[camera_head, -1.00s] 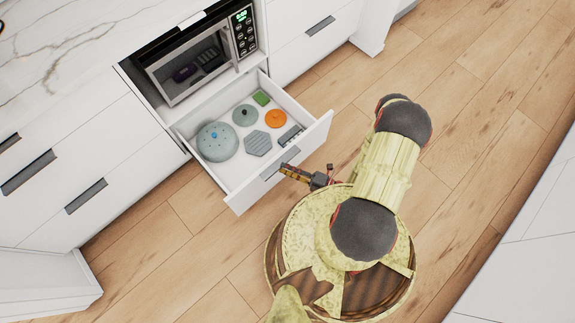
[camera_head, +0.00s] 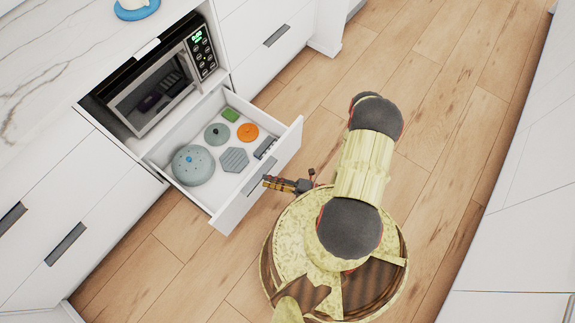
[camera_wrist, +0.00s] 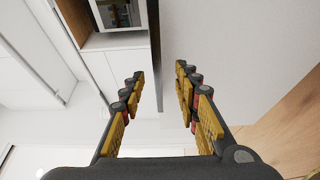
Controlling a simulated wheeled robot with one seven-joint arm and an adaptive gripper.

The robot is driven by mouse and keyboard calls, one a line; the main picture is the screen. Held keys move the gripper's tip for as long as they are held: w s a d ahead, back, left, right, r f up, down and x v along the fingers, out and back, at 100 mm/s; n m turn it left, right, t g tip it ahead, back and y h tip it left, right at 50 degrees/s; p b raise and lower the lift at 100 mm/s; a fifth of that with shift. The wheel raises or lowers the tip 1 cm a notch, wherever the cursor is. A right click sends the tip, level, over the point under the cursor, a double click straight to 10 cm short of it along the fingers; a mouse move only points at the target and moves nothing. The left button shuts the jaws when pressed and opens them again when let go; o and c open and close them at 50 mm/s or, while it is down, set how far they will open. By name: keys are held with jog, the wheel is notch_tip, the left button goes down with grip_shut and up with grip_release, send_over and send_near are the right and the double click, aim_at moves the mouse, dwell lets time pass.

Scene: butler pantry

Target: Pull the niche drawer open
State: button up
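The niche drawer (camera_head: 225,215) is pulled out below the microwave, and its inside shows in the head view. Its white front carries a dark bar handle (camera_head: 257,181). My gripper (camera_head: 268,183) is at the outer side of this front, beside the handle. In the wrist view, the two yellow-padded fingers of my gripper (camera_wrist: 160,88) stand apart with a clear gap. A dark strip along the pale drawer front (camera_wrist: 225,60) lies between them farther off. I cannot tell whether a finger touches the handle.
The drawer holds a grey-blue lidded pot (camera_head: 193,167), an orange lid (camera_head: 248,132), a grey hexagonal piece (camera_head: 234,160) and smaller things. The microwave (camera_head: 152,95) sits in the niche above. A blue object (camera_head: 136,9) lies on the counter. Wood floor (camera_head: 440,110) is clear to the right.

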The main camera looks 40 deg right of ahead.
jog(key=v, duration=1)
jog(key=shift+s+d, duration=0.25)
jog(key=shift+d, duration=0.05)
dwell(0.4)
